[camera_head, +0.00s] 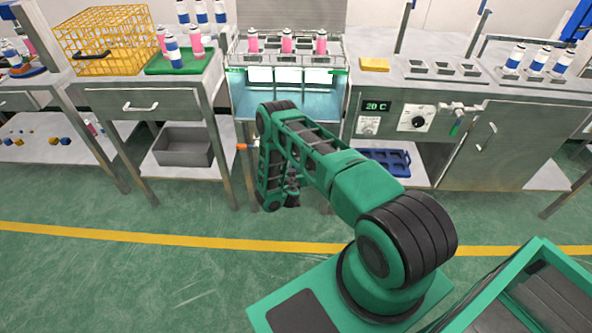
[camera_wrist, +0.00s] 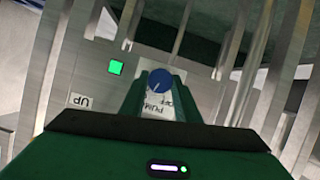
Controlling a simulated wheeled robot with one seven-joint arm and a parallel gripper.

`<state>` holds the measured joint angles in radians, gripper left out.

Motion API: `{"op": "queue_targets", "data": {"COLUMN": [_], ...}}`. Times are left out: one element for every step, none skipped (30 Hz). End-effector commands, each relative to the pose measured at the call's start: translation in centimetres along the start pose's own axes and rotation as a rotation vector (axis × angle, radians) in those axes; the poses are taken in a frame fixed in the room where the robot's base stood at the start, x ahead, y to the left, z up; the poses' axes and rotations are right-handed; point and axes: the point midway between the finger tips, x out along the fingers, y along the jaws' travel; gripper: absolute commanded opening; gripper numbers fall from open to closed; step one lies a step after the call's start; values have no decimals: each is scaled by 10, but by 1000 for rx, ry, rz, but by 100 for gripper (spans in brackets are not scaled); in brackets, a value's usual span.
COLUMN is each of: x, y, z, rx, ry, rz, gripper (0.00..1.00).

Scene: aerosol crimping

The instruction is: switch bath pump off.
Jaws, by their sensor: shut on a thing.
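In the wrist view, a round blue knob (camera_wrist: 159,80) sits on a grey panel (camera_wrist: 95,84) above a white label (camera_wrist: 158,104) that reads PUMP. My gripper (camera_wrist: 160,90) has its green fingers on both sides of the knob, shut on it. A pale line shows on the knob's face. In the head view, my arm hides the gripper and the knob. The water bath (camera_head: 287,101) stands behind my arm, with blue water behind its front.
A rack with several pink cans (camera_head: 287,42) is over the bath. To the right, a control panel has a 20 C display (camera_head: 376,106), a dial (camera_head: 418,118) and a green-handled valve (camera_head: 455,127). An orange handle (camera_head: 246,147) sticks out left of my arm. Metal legs surround the wrist view.

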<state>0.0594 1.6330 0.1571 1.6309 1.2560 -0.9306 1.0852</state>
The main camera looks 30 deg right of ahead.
Motion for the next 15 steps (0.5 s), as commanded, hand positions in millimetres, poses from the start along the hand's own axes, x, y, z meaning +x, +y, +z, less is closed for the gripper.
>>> {"op": "queue_targets", "data": {"x": [-2, -1, -2, -1, -2, -2, -2, -2, -2, -2, -2, -2, -2, -2, -2], "y": [-3, -3, -4, -4, -4, -4, -5, -5, -5, -5, -6, -6, -6, -6, -7], "z": [1, 1, 1, 1, 0, 1, 1, 1, 1, 2, 2, 1, 2, 2, 2], "rx": [-42, -69, -103, -130, -157, -191, -219, -245, -280, -308, -332, -366, -392, -416, -448], "ry": [0, 1, 1, 1, 1, 1, 2, 2, 1, 1, 2, 2, 2, 1, 1], "rz": [12, 23, 38, 49, 60, 74, 85, 97, 111, 123, 132, 147, 157, 168, 180], "gripper": [7, 7, 7, 6, 6, 6, 6, 6, 7, 7, 7, 6, 6, 6, 6]}}
